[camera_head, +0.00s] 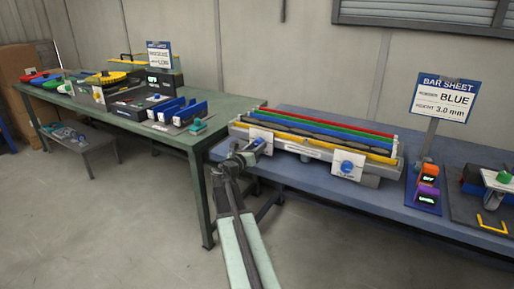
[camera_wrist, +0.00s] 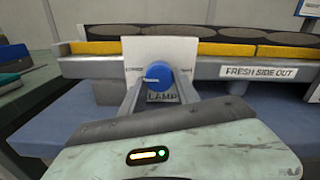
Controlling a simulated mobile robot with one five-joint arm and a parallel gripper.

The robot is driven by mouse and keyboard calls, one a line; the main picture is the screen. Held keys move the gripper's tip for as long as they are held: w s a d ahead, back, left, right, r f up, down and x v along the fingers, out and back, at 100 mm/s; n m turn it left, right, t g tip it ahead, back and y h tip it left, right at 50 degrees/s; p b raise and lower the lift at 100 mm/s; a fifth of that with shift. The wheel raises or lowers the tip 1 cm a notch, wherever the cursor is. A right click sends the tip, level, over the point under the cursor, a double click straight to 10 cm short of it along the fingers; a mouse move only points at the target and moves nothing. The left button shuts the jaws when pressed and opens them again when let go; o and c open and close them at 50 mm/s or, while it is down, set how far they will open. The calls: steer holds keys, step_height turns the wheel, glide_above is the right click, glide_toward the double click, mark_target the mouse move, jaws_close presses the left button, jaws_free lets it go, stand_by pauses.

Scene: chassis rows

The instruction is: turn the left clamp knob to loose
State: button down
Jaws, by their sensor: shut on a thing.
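The left clamp knob (camera_wrist: 158,75) is a round blue knob on a white plate (camera_wrist: 135,50), at the front of the bar rig. Small print beside it is hard to read; the letters below it are partly hidden. My gripper (camera_wrist: 160,84) is shut on the knob, one finger on each side. In the head view my gripper (camera_head: 248,152) reaches the left white plate (camera_head: 263,137) and mostly covers the knob. The right clamp knob (camera_head: 347,167) is blue, on its own white plate, clear of my gripper.
The rig (camera_head: 305,149) holds red, green, blue and yellow bars on a blue bench (camera_head: 300,182). A "FRESH SIDE OUT" label (camera_wrist: 258,72) is right of the knob. A "BAR SHEET" sign (camera_head: 445,98) stands right. A green table (camera_head: 210,127) with tools stands left.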

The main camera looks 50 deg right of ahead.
steer(key=c, duration=0.9)
jaws_free()
steer(key=v, duration=0.7)
steer(key=shift+a, duration=0.4)
